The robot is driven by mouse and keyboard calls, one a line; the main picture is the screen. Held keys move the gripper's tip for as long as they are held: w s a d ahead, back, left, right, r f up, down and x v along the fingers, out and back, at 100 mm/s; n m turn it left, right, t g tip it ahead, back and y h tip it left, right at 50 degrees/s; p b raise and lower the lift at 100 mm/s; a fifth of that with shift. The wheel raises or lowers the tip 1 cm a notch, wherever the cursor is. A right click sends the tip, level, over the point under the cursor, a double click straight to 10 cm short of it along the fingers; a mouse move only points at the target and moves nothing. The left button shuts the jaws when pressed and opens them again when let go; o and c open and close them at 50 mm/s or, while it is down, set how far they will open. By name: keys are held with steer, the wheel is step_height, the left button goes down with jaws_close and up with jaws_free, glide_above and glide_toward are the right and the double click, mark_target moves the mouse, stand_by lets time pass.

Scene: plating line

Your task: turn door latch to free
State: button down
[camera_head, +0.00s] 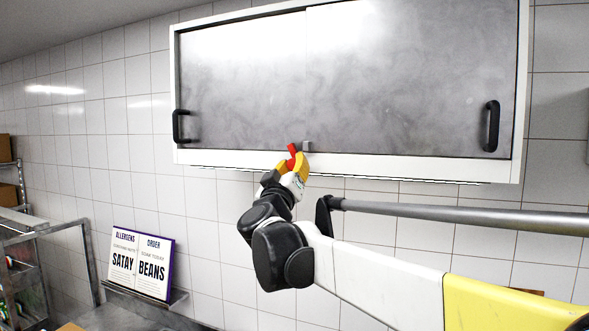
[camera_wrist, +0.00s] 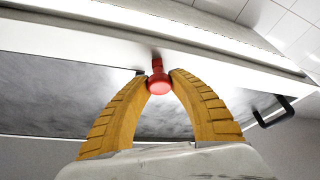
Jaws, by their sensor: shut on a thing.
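The door latch (camera_head: 292,152) is a small red piece at the bottom edge of the wall cabinet, near the middle where the two sliding doors meet. In the wrist view the red latch (camera_wrist: 158,82) shows a rounded end between the fingertips. My gripper (camera_head: 296,163) reaches up to it from below, with its yellow fingers closed on the latch. In the wrist view both ribbed fingers of my gripper (camera_wrist: 158,77) touch the latch from either side. The latch's mounting is partly hidden by the fingers.
The cabinet has two grey metal sliding doors (camera_head: 400,75) with black handles at left (camera_head: 178,126) and right (camera_head: 492,126). A grey rail (camera_head: 450,212) runs below it. A menu sign (camera_head: 141,262) stands on a ledge at lower left. Tiled wall lies behind.

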steer(key=n+y, duration=0.2)
steer(key=n, duration=0.2)
steer(key=n+g+y, duration=0.1)
steer(key=n, duration=0.3)
steer(key=shift+y, duration=0.4)
steer(key=n+g, duration=0.1)
steer(key=n, duration=0.2)
steer(key=n+g+y, duration=0.1)
steer(key=n, duration=0.2)
steer(key=shift+a+f+n+g+p, duration=0.1)
steer(key=shift+f+n+g+p, duration=0.05)
steer(key=shift+n+g+p, duration=0.2)
steer(key=c, duration=1.1)
jaws_free()
steer(key=shift+c, duration=0.2)
steer(key=shift+s, duration=0.1)
steer(key=s, duration=1.2)
steer(key=shift+d, duration=0.3)
